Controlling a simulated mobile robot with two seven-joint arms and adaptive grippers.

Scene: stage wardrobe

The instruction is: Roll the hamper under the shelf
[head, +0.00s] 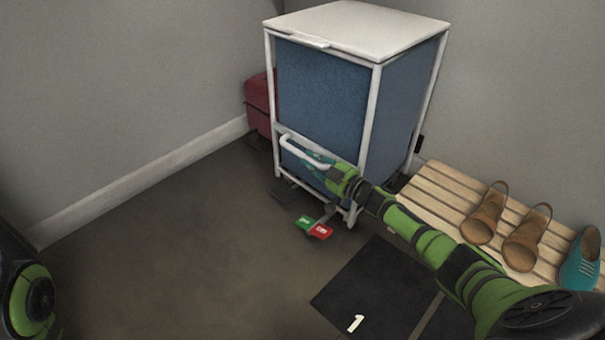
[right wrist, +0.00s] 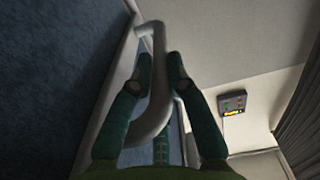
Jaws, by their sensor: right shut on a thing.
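The hamper (head: 322,90) is a tall box of blue fabric in a white frame with a white lid, standing upright near the corner. A white loop handle (head: 297,152) sits low on its front. My right gripper (head: 322,163) is shut on this handle. In the right wrist view the white bar (right wrist: 157,95) passes between the two fingers (right wrist: 160,75), with the blue fabric at left. A green and red pedal (head: 313,227) is at the hamper's foot. A low slatted wooden rack (head: 440,195) is right of the hamper; I cannot tell if it is the shelf. My left gripper is out of view.
A dark red case (head: 259,103) stands behind the hamper's left side. Brown shoes (head: 527,238) and a teal shoe (head: 580,262) stand on the rack. A dark floor panel marked 1 (head: 375,285) lies in front. The floor (head: 190,250) at left is clear up to the wall.

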